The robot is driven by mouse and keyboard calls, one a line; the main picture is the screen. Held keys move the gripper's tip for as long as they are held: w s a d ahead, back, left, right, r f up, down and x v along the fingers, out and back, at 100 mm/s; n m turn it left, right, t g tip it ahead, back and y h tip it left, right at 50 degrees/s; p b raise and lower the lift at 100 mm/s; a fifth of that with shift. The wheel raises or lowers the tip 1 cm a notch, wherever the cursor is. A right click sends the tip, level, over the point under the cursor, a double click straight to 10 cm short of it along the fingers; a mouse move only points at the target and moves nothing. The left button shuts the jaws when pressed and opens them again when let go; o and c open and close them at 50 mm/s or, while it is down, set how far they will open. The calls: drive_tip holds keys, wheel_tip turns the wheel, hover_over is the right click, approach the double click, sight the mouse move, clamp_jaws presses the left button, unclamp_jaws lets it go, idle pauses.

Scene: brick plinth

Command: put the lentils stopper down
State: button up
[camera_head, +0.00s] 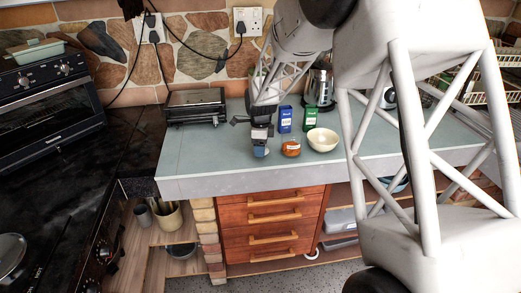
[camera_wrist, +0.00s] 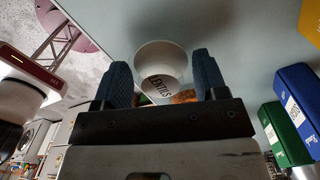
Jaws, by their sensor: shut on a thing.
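My gripper (camera_head: 260,148) is low over the counter, left of the orange jar. The stopper sits between the two dark blue fingers. In the head view, a pale bit of the stopper (camera_head: 260,153) shows under the fingertips. I cannot tell whether it touches the counter. The jar with orange contents (camera_head: 291,148) stands apart to the right; a sliver of orange (camera_wrist: 185,97) shows past the stopper in the wrist view.
A cream bowl (camera_head: 322,139) stands right of the jar. A blue box (camera_head: 286,119) and a green box (camera_head: 310,119) stand behind. A yellow thing (camera_wrist: 311,22) shows in the wrist view. The grey-green counter (camera_head: 200,160) is clear to the left, up to a toaster (camera_head: 195,104).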

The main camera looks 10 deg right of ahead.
drive_tip(key=shift+f, duration=0.85)
drive_tip(key=shift+f, duration=0.2)
drive_tip(key=o, duration=0.9)
drive_tip(key=shift+o, duration=0.2)
drive_tip(key=shift+r, duration=0.1)
wheel_tip(320, 180, up, 12)
drive_tip(key=shift+r, duration=0.1)
